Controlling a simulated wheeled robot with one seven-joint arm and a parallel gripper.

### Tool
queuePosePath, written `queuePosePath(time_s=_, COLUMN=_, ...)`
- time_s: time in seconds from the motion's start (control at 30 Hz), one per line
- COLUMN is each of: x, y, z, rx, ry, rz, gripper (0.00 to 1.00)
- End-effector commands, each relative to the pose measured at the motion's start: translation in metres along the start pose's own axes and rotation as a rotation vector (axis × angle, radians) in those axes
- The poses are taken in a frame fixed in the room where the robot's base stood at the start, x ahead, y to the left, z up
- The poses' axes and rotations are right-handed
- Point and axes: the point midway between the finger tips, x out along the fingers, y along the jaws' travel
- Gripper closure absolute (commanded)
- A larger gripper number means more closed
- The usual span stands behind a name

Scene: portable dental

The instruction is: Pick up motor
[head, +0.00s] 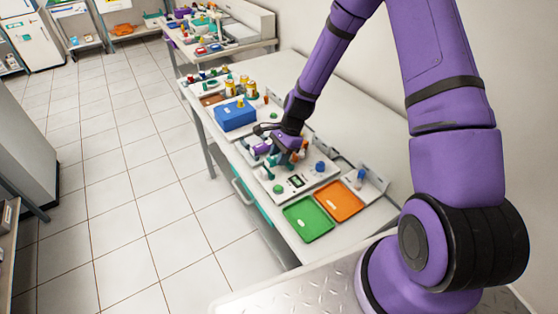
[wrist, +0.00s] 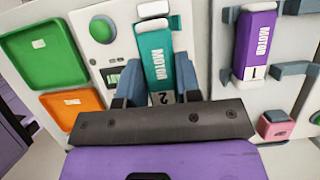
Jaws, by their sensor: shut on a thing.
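A teal motor (wrist: 157,50) marked "MOTOR" and "2" lies between the two fingers of my gripper (wrist: 156,84) in the wrist view. My gripper is shut on it, one finger along each side. A purple motor (wrist: 254,45) marked "MOTOR" and "1" sits in a grey holder to the right, apart from my gripper. In the head view my gripper (head: 283,143) is low over the white panel on the bench. It hides much of what is under it there. I cannot tell whether the teal motor still touches its holder.
A green tray (head: 308,219) and an orange tray (head: 339,200) lie at the near end of the bench (head: 350,130). A blue bin (head: 235,116) stands beyond my gripper, with several bottles behind it. A pink block (wrist: 276,126) is below the purple motor.

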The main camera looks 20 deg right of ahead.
Motion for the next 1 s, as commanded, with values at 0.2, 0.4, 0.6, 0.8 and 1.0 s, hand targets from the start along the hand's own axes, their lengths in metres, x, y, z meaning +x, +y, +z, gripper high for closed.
queuePosePath(time_s=0.2, x=-0.012, y=0.038, z=-0.003, rx=0.004, ry=-0.001, rz=0.001, gripper=0.94)
queuePosePath(time_s=0.4, x=-0.019, y=0.081, z=-0.008, rx=0.004, ry=-0.001, rz=0.001, gripper=0.94)
queuePosePath(time_s=0.6, x=-0.024, y=0.118, z=-0.013, rx=0.004, ry=-0.001, rz=0.000, gripper=0.94)
queuePosePath(time_s=0.8, x=-0.028, y=0.143, z=-0.016, rx=0.004, ry=-0.001, rz=0.000, gripper=0.94)
queuePosePath(time_s=1.0, x=-0.030, y=0.155, z=-0.017, rx=-0.002, ry=0.000, rz=0.001, gripper=0.94)
